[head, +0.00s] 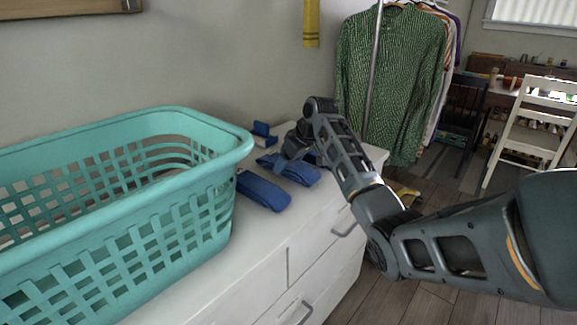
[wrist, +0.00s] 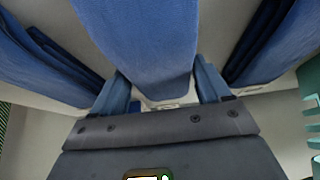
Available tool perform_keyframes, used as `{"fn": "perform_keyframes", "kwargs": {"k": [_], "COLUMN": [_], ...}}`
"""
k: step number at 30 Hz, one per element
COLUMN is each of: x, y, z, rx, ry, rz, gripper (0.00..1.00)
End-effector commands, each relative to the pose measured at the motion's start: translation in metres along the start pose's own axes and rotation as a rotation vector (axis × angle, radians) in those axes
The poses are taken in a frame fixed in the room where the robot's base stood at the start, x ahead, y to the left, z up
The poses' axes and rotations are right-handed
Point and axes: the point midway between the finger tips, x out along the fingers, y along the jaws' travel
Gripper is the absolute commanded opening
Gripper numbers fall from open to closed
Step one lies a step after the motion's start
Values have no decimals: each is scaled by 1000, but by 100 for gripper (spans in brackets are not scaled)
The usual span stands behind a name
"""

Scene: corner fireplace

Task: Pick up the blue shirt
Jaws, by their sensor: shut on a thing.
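Several folded blue cloth pieces lie on the white dresser top in the head view. One blue shirt (head: 299,174) is under my gripper (head: 285,156), another blue folded piece (head: 263,190) lies nearer the basket, and a small blue piece (head: 262,130) shows toward the wall. In the wrist view the blue shirt (wrist: 137,40) runs between the two fingers of my gripper (wrist: 162,88), which is shut on it. More blue cloth lies to the left (wrist: 40,65) and right (wrist: 268,45), apart from the held one. The arm hides part of the shirt in the head view.
A teal laundry basket (head: 150,220) stands on the dresser (head: 250,262), left of the blue pieces. A clothes rack with a green patterned shirt (head: 390,80) stands behind the dresser's right end. A white chair (head: 530,125) is farther right. The wall is close behind.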

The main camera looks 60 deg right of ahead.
Motion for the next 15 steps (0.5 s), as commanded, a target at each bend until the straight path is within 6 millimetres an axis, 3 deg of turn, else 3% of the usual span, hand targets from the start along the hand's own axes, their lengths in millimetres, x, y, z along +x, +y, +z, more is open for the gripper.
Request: {"fn": "perform_keyframes", "kwargs": {"k": [5,15], "x": [-31,-86], "y": [0,66], "z": [-20,-4], "rx": [-4,2], "ry": [6,3], "rz": [2,3], "gripper": [40,40]}}
